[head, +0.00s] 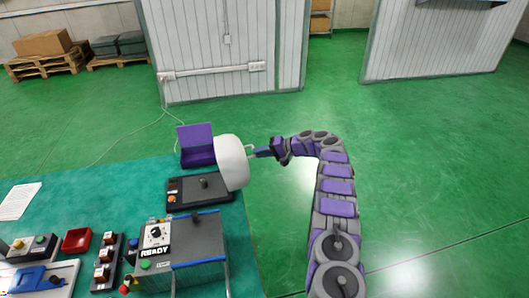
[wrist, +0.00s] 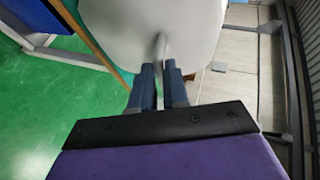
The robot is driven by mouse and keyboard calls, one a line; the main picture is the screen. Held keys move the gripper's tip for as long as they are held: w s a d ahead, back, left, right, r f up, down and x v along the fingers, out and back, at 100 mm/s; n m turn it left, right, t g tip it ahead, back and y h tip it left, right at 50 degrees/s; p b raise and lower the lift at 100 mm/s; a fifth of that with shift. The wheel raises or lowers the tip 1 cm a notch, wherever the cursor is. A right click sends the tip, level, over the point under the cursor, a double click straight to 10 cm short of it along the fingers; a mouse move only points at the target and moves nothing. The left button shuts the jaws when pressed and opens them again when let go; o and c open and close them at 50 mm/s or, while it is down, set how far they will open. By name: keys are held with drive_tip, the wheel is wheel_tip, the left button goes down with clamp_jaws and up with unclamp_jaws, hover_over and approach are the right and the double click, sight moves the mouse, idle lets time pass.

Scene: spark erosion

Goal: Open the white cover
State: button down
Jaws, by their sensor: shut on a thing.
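The white cover (head: 231,162) is tilted up on its side at the right edge of the green table, beside a black panel (head: 187,192) with a dark knob. My gripper (head: 256,153) reaches it from the right and is shut on the cover's handle. In the wrist view the cover (wrist: 150,25) fills the top middle, and my gripper (wrist: 160,72) has its two blue fingers around the thin handle. The fingertips hide part of the handle.
An open purple box (head: 197,158) stands behind the panel. A grey READY box (head: 195,245) with blue rails is in front. A red tray (head: 77,240) and several button boxes lie to the left. Green floor (head: 430,160) is free on the right.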

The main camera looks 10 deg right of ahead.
drive_tip(key=shift+s+a+f, duration=0.2)
drive_tip(key=shift+a+f, duration=0.05)
drive_tip(key=shift+f, duration=0.5)
drive_tip(key=c, duration=1.5)
unclamp_jaws()
drive_tip(key=o, duration=0.3)
drive_tip(key=shift+w+a, duration=0.25)
drive_tip(key=shift+o, duration=0.2)
drive_tip(key=p+v, duration=0.3)
drive_tip(key=v, duration=1.4)
drive_tip(key=shift+w+r, duration=0.2)
drive_tip(key=shift+r, duration=0.1)
drive_tip(key=shift+d, duration=0.1)
drive_tip(key=shift+c, duration=0.3)
